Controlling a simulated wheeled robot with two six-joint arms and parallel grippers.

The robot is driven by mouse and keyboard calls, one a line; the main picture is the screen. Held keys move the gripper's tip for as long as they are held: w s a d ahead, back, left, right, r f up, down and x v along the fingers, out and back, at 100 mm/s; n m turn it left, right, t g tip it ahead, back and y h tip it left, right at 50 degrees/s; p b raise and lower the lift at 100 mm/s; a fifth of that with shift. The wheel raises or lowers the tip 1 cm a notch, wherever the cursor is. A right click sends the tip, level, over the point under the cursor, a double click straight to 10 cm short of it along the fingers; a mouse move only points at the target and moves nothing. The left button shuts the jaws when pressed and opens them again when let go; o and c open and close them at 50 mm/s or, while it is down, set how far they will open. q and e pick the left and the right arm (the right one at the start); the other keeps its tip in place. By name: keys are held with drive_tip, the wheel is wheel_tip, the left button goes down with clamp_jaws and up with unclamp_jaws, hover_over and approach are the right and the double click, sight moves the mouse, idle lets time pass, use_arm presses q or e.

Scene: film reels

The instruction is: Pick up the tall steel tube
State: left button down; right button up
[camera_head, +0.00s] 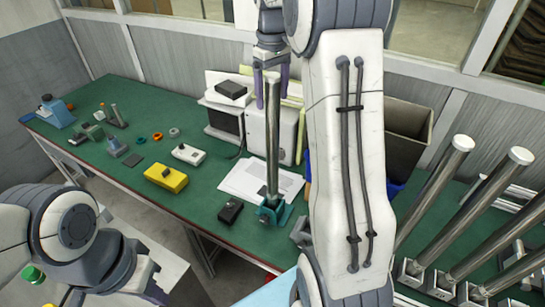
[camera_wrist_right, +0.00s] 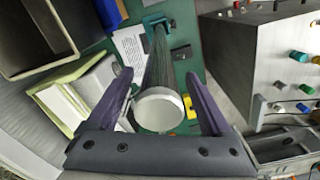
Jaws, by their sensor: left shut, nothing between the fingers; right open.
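A tall steel tube (camera_head: 272,140) stands upright in a small teal holder (camera_head: 282,214) on the green bench. In the right wrist view the tube (camera_wrist_right: 158,60) runs away from me, its pale round end (camera_wrist_right: 158,108) nearest. My right gripper (camera_head: 270,76) is at the top of the tube. Its purple fingers are open in the right wrist view (camera_wrist_right: 160,98), one on each side of the tube end, with gaps showing. My left gripper (camera_head: 152,284) is low at the left, shut and empty, away from the tube; its fingertips are not clear.
Several more capped steel tubes (camera_head: 440,205) lean in metal mounts at the right. A yellow box (camera_head: 166,177), a grey-white box (camera_head: 188,154) and a black box (camera_head: 231,211) lie left of the holder. A dark open bin (camera_head: 408,132) and white equipment stand at the back.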

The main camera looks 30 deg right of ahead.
drive_tip(key=shift+f, duration=0.9)
clamp_jaws()
drive_tip(key=shift+r, duration=0.15)
idle(0.6)
